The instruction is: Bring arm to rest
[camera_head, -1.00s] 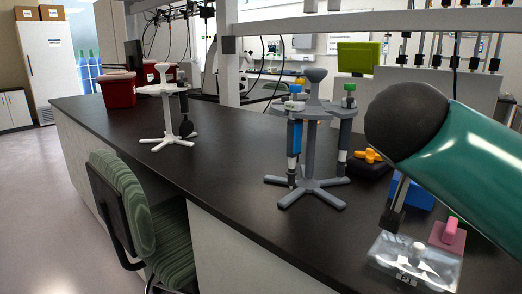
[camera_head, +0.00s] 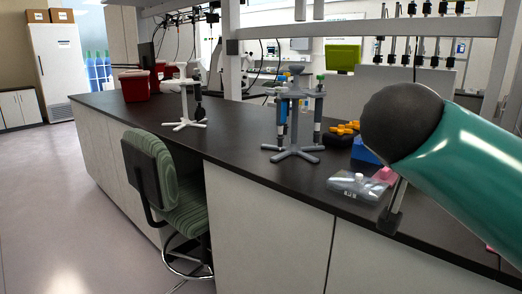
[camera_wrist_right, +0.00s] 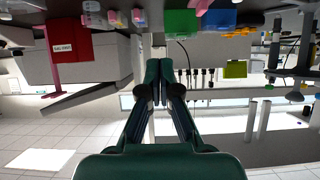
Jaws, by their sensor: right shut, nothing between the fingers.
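My right arm comes in from the right of the head view as a teal link with a dark round joint cap. A grey part of it shows below the cap, in front of the bench edge. In the right wrist view my right gripper (camera_wrist_right: 158,68) is shut and empty, with its teal fingers together. It points at open space and touches nothing that I can see. My left gripper is in neither view.
The black bench (camera_head: 250,135) carries a grey pipette stand (camera_head: 295,152), a white stand (camera_head: 184,124), red bins (camera_head: 134,86), a clear pouch (camera_head: 357,186) and a blue box (camera_head: 364,152). A green striped chair (camera_head: 165,175) stands at its front. The floor at left is clear.

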